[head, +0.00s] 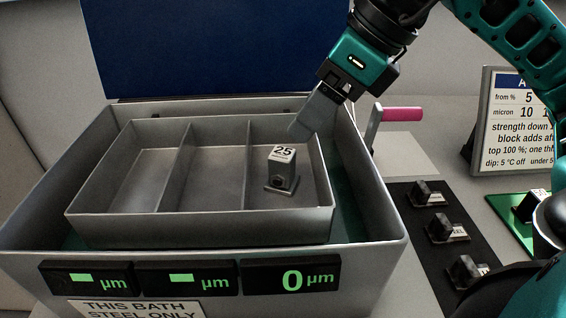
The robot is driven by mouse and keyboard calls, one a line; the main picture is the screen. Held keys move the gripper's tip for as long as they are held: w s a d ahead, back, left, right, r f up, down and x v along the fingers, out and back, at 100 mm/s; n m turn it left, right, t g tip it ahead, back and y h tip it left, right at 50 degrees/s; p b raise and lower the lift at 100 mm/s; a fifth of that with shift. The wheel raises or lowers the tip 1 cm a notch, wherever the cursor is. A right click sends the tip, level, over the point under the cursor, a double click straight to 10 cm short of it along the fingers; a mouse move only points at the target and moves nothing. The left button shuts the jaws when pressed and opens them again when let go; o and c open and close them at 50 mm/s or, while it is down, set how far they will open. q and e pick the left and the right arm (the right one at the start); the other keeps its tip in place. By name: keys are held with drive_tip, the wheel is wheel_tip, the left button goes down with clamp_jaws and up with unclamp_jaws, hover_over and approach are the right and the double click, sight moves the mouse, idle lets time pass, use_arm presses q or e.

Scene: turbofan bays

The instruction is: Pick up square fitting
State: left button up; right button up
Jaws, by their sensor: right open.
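A small grey square fitting (281,178) with a white top label reading "25" stands upright in the right compartment of the grey three-compartment tray (200,228). It has a dark round hole in its front face. My right gripper (302,130) comes in from the upper right, above the tray's back right corner. It is open, and its fingers overlap in this view. It is apart from the fitting, above and behind it. My left gripper is not in view.
The tray sits inside a grey bath (370,235) with green displays and a raised blue lid (215,45). A pink handle (402,114) is at its right. Several similar fittings stand on a black mat (408,205). A sign (515,125) stands at right.

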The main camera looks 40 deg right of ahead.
sight(282, 153)
drive_tip(key=x, duration=0.6)
drive_tip(key=shift+a+f, duration=0.15)
drive_tip(key=x, duration=0.5)
drive_tip(key=shift+d+f+b, duration=0.2)
drive_tip(key=shift+f+b, duration=0.05)
drive_tip(key=shift+b, duration=0.15)
clamp_jaws()
drive_tip(key=shift+r, duration=0.15)
